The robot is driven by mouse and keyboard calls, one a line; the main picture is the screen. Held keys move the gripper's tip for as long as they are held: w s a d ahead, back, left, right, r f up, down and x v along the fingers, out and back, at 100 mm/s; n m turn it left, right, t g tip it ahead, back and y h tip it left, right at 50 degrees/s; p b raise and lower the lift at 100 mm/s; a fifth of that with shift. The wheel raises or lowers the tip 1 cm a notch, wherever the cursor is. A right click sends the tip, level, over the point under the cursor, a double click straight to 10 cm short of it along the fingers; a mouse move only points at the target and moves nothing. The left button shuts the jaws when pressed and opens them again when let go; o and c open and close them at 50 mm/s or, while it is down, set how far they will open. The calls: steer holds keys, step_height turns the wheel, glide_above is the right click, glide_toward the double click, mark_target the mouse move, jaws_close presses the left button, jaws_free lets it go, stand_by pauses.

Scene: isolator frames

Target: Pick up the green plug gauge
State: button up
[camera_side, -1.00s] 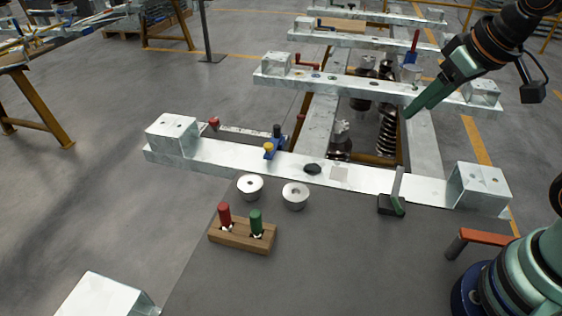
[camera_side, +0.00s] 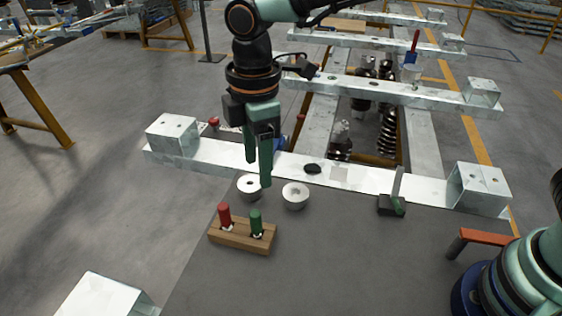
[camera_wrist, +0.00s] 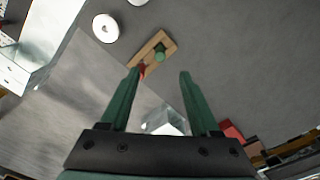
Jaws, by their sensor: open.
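The green plug gauge (camera_side: 256,221) stands upright in the right part of a wooden block (camera_side: 227,238). A red plug gauge (camera_side: 224,214) stands beside it on the left. My gripper (camera_side: 260,174) points down, open and empty, above and behind the block in the side view. In the wrist view the green plug gauge (camera_wrist: 159,54) sits on the block (camera_wrist: 166,40), ahead of my open gripper (camera_wrist: 160,72) and between the lines of its fingers. The red plug gauge (camera_wrist: 142,70) shows by the left fingertip, partly hidden by it.
Two round metal pieces, one left (camera_side: 247,187) and one right (camera_side: 295,195), stand behind the block, the left one partly behind my gripper. A steel beam (camera_side: 225,155) runs behind them. A dark stand (camera_side: 391,205) is at right. The grey table (camera_side: 340,260) is clear right of the block.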

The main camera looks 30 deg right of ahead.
steer(key=a, duration=0.1)
glide_above(255, 213)
steer(key=shift+n, duration=0.4)
steer(key=f, duration=0.7)
steer(key=shift+s+a+f, duration=0.1)
steer(key=shift+s+f, duration=0.1)
steer(key=shift+s, duration=0.1)
steer(key=shift+w+f, duration=0.15)
steer(key=shift+f, duration=1.3)
steer(key=shift+w+f, duration=0.1)
steer(key=shift+f, duration=1.3)
jaws_close()
